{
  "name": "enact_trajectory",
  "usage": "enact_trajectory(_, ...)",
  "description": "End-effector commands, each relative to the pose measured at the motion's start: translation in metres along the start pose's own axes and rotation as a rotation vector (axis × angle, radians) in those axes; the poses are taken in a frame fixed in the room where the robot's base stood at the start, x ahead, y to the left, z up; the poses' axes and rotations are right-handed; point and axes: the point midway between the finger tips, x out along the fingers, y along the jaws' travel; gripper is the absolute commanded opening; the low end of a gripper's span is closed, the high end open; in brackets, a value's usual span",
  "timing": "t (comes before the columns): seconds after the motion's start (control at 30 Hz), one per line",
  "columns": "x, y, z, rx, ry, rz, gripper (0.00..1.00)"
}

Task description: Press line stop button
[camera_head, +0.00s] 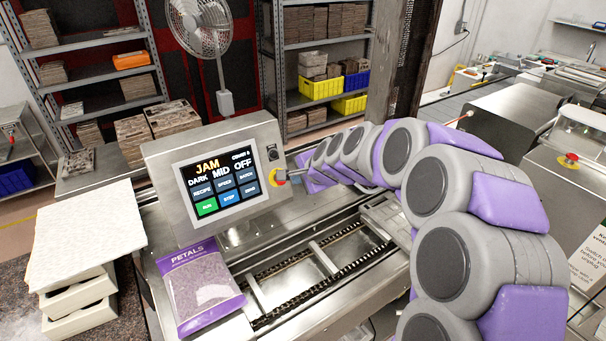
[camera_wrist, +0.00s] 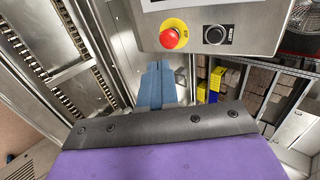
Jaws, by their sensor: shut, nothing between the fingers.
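The red button shows clearly in the wrist view (camera_wrist: 169,39), beside a black knob (camera_wrist: 215,35). My gripper (camera_head: 289,175) is shut and empty at the button's right. In the wrist view its blue fingers (camera_wrist: 158,66) end just below the button; whether they touch it I cannot tell.
A purple bag marked "PETALS" (camera_head: 203,287) lies in front of the box. The chain conveyor (camera_head: 310,268) runs below my arm. Shelves (camera_head: 320,98) and a fan (camera_head: 200,25) stand behind. Another red button (camera_head: 571,159) sits on a machine at far right.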

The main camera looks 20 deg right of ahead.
Motion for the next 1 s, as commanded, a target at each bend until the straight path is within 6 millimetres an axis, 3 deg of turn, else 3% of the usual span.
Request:
enact_trajectory(0.3, 0.052, 0.000, -0.001, 0.001, -0.001, 0.000, 0.00)
enact_trajectory(0.5, 0.075, -0.008, 0.000, 0.000, 0.000, 0.001, 0.00)
enact_trajectory(1.0, 0.090, -0.017, -0.001, 0.001, 0.002, -0.003, 0.00)
